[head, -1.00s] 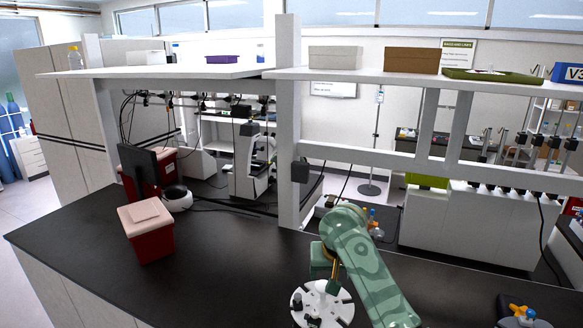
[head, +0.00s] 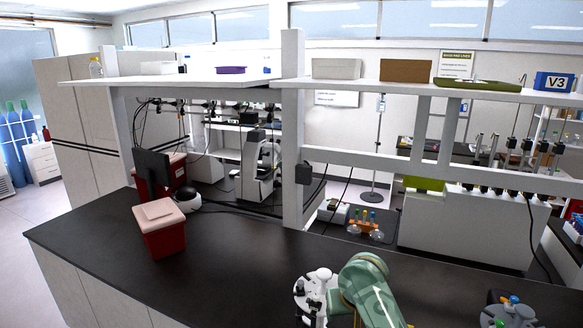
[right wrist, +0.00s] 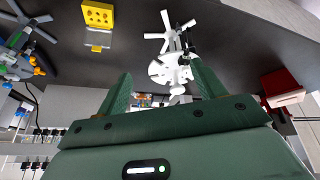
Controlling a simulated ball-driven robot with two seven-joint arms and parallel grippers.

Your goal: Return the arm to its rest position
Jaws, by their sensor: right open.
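My right arm (head: 368,290), green, shows at the bottom edge of the head view, just right of a white round rotor-like stand (head: 310,292) on the black bench. Its gripper is out of sight in that view. In the right wrist view my right gripper (right wrist: 163,88) has its two green fingers wide apart. I see nothing held between them. The white stand (right wrist: 172,68) shows beyond the fingers, apart from them. My left arm and gripper are in no view.
A red bin with a pale lid (head: 162,230) stands on the bench (head: 240,255) at left. A tube rack (head: 366,228) sits near the post (head: 292,140). Another round stand (head: 510,312) is at lower right. The bench middle is clear.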

